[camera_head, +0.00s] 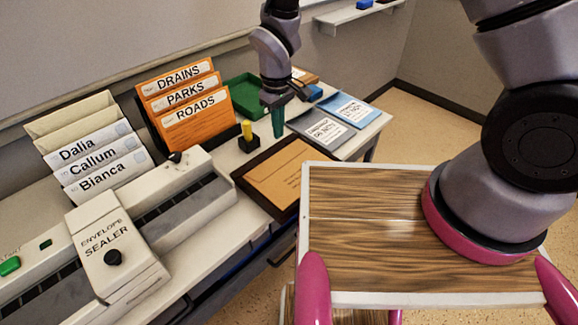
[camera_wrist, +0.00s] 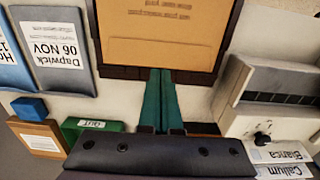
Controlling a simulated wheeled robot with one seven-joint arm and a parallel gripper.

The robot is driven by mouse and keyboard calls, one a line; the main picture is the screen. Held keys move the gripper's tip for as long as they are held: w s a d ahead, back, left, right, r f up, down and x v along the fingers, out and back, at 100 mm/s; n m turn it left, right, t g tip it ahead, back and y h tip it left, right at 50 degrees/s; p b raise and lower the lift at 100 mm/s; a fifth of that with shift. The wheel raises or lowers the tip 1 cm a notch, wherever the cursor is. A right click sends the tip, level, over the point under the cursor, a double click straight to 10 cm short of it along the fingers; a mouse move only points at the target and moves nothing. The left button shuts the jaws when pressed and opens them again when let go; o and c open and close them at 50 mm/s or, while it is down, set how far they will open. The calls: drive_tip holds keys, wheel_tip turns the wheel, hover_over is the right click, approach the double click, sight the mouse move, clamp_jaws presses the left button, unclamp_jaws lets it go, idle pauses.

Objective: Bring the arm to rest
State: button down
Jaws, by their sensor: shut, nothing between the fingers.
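My gripper (camera_head: 278,134) hangs from my arm over the back part of the desk, fingers pointing down. It is beside the stamp-like item with a yellow top (camera_head: 247,131) and between the green tray (camera_head: 238,93) and the grey booklet (camera_head: 322,129). In the wrist view, my gripper's two green fingers (camera_wrist: 160,72) lie together, shut and empty. Their tips appear at the near edge of the dark tray (camera_wrist: 125,73) holding an orange-brown envelope (camera_wrist: 170,35). I cannot tell how high the fingertips are above the desk.
The envelope sealer (camera_head: 107,246) stands front left. Orange folders (camera_head: 196,124) and white named envelopes (camera_head: 100,165) stand upright by the wall. A blue booklet (camera_head: 347,109) lies at the right end. Clear floor (camera_head: 432,122) lies right of the desk.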

drive_tip(key=w+d+r+m+t+y, duration=0.1)
drive_tip(key=w+d+r+m, duration=0.1)
drive_tip(key=d+r, duration=0.45)
drive_tip(key=w+d+r+m+t, duration=0.1)
drive_tip(key=w+d+r+m, duration=0.15)
drive_tip(key=r, duration=0.65)
drive_tip(key=w+d+r+m+y, duration=0.1)
drive_tip(key=w+d+r+m, duration=0.15)
drive_tip(key=d+r, duration=0.4)
drive_tip(key=s+d+r+m+t, duration=0.2)
drive_tip(key=s+d+r, duration=0.4)
drive_tip(key=r, duration=0.3)
drive_tip(key=s+d+r+m+t, duration=0.3)
drive_tip(key=s+d+r, duration=0.3)
drive_tip(key=d+r, duration=0.3)
drive_tip(key=shift+s+d+r+m, duration=0.25)
drive_tip(key=shift+r+m, duration=0.1)
drive_tip(key=shift+m, duration=0.55)
drive_tip(key=shift+w, duration=0.1)
